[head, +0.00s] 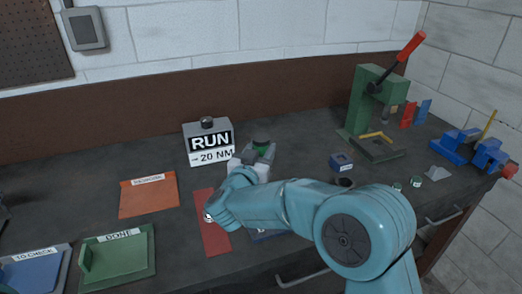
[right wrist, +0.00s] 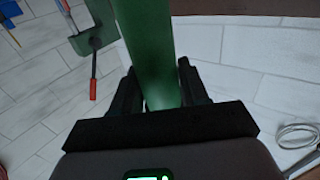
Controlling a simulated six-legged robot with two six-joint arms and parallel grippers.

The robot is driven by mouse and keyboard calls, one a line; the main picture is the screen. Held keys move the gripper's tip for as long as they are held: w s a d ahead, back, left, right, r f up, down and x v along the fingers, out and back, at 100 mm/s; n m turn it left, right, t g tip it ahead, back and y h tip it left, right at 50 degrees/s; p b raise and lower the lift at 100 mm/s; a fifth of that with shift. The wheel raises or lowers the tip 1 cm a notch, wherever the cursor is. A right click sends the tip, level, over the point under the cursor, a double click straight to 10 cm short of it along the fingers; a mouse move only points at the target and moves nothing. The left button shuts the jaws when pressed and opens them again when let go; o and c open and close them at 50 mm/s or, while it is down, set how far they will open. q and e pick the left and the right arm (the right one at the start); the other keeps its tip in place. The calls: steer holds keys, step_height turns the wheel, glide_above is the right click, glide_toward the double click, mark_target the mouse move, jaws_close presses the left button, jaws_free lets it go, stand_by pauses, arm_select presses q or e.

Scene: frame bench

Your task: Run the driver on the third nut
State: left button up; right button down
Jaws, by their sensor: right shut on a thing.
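My right gripper (right wrist: 158,90) is shut on a green cylinder, seemingly the driver (right wrist: 150,45), which runs up between its dark fingers in the right wrist view. In the head view the green of the driver (head: 262,149) shows just beyond my teal wrist, with grey and white parts around it. My wrist hides the tool's lower end and whatever is under it. A small round silver piece (head: 209,217), perhaps a nut, shows at the red strip (head: 213,240) beside my wrist. Small round pieces (head: 415,182), perhaps nuts, lie at the right. My left gripper is not in view.
A grey box marked RUN 20 NM (head: 208,142) stands behind my wrist. An orange mat (head: 148,199), a green DONE tray (head: 130,262) and a blue tray (head: 35,275) lie left. A green press (head: 360,105), a small blue box (head: 341,162) and a blue vise (head: 488,155) stand right.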

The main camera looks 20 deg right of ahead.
mark_target(261, 137)
steer(key=shift+f, duration=0.4)
steer(key=shift+w+r+p, duration=0.15)
steer(key=shift+r+p, duration=0.55)
steer(key=shift+r, duration=0.1)
step_height(261, 137, up, 4)
steer(key=shift+f+p, duration=0.25)
steer(key=shift+p, duration=0.95)
step_height(261, 137, up, 2)
steer(key=shift+r+p, duration=0.1)
steer(key=shift+p, duration=0.75)
steer(key=shift+r, duration=0.25)
steer(key=shift+f, duration=0.15)
